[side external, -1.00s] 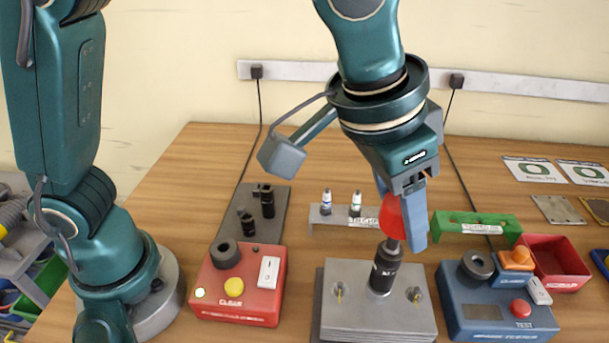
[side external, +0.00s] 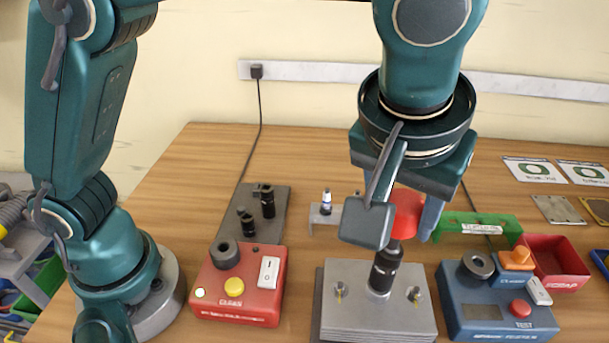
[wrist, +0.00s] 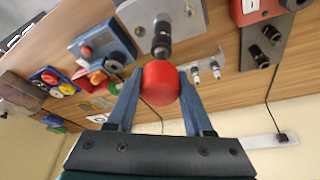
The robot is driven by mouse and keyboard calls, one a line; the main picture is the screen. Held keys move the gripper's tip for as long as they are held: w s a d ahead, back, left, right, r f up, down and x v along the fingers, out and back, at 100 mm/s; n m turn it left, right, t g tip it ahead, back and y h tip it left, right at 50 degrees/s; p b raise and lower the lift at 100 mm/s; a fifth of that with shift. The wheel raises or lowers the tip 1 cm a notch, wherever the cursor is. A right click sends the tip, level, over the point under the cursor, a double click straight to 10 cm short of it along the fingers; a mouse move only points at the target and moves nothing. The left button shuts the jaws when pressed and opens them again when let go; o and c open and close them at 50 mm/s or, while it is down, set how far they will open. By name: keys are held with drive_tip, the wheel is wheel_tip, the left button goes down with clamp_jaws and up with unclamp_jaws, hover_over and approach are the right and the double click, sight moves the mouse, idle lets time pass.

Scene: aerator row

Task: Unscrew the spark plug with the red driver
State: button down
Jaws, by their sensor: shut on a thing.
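The red driver (side external: 405,212) has a round red handle and stands upright over the grey metal block (side external: 375,318). My gripper (side external: 412,225) is shut on its handle; in the wrist view, two blue fingers (wrist: 160,95) flank the red handle (wrist: 160,83). A black socket (side external: 384,268) below the handle reaches down to the middle of the block and also shows in the wrist view (wrist: 162,40). The spark plug itself is hidden, and I cannot tell how the socket sits on it.
A red cleaning box (side external: 238,285) stands left of the block and a blue tester box (side external: 495,305) right. Behind are a grey rack of black sockets (side external: 255,225), a small vial holder (side external: 322,215), a green rack (side external: 475,225) and a red scrap bin (side external: 553,262).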

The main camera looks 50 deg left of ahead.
drive_tip(key=n, duration=0.2)
drive_tip(key=n+y, duration=0.1)
drive_tip(key=n, duration=0.1)
drive_tip(key=shift+s+f+g, duration=0.15)
drive_tip(key=shift+f+g, duration=0.05)
drive_tip(key=shift+g, duration=0.1)
drive_tip(key=shift+c, duration=1.1)
unclamp_jaws()
drive_tip(key=shift+r, duration=0.1)
